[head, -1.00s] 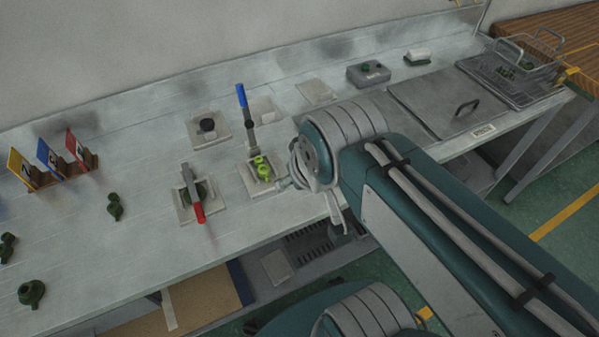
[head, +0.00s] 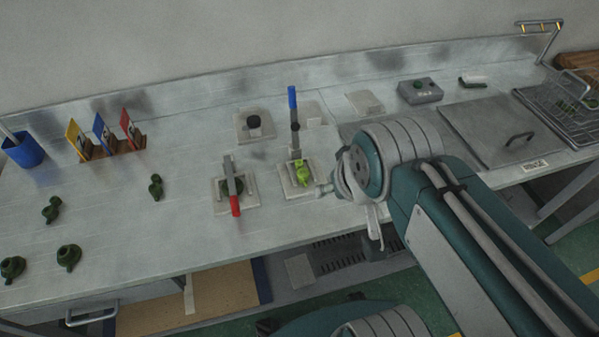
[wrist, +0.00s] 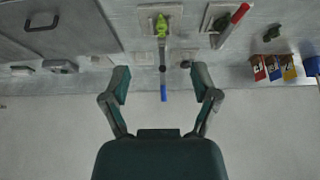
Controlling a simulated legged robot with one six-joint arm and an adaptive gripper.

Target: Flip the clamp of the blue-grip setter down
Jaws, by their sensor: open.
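The blue-grip setter's plate (head: 286,186) lies near the bench's front edge, with a bright green piece (head: 303,174) on it. Its clamp lever rises from the plate with the blue grip (head: 292,97) at the top, so the clamp is up. In the wrist view, the green piece (wrist: 161,27) is at the top and the blue grip (wrist: 163,93) points down the picture. My gripper (wrist: 160,74) is open and empty, its fingers on either side of the grip in that picture; I cannot tell the depth between them. In the head view, my wrist is right of the setter.
A red-grip setter (head: 235,206) with its lever lowered stands just left. A plate with a black knob (head: 254,122) is behind. Dark green pieces (head: 68,257), coloured cards (head: 102,136) and a blue cup (head: 22,150) are at left. A grey lid (head: 500,135) and wire basket (head: 572,112) are at right.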

